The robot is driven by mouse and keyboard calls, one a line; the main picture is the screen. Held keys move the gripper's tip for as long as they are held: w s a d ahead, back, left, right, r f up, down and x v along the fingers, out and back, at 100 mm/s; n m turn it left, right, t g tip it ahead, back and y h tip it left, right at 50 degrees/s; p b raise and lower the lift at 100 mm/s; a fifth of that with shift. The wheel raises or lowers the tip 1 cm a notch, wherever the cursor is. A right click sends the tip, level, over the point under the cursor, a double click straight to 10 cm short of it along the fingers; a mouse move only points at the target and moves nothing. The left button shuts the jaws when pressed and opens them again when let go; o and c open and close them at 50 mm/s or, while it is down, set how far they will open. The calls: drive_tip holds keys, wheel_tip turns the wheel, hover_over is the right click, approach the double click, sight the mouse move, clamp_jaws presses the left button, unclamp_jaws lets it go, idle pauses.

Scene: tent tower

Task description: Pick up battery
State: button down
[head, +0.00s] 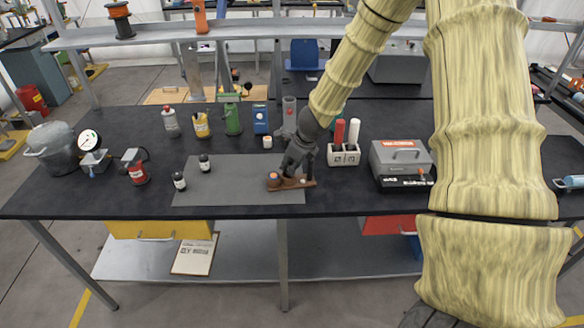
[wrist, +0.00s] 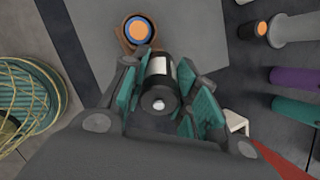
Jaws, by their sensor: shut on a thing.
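My gripper (head: 292,168) reaches down over the right end of the grey mat (head: 240,190) on the black bench. In the wrist view, its teal-padded fingers (wrist: 165,100) are shut on a battery (wrist: 160,82), a black cylinder with a white band and a pale metal end. The head view does not show the held battery clearly. A brown wooden holder (head: 300,184) lies right by the gripper, with a round orange-topped piece (head: 273,176) in its left end. That orange and blue round top also shows in the wrist view (wrist: 138,30).
Two small black-and-white cylinders (head: 204,162) (head: 179,181) stand on the mat. A red can (head: 137,173) and a gauge (head: 88,141) are at left. A white block with red and white tubes (head: 343,155) and a grey case (head: 401,158) are at right. Bottles line the back.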

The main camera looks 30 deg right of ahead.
drive_tip(key=shift+r, duration=0.25)
drive_tip(key=shift+s, duration=0.25)
drive_tip(key=s+a+b, duration=0.2)
drive_tip(key=s+b, duration=0.1)
drive_tip(key=s, duration=0.4)
drive_tip(key=s+a+r+b, duration=0.1)
drive_tip(key=s+b, duration=0.2)
drive_tip(key=s, duration=0.5)
drive_tip(key=shift+a+r, duration=0.25)
drive_tip(key=shift+a, duration=0.1)
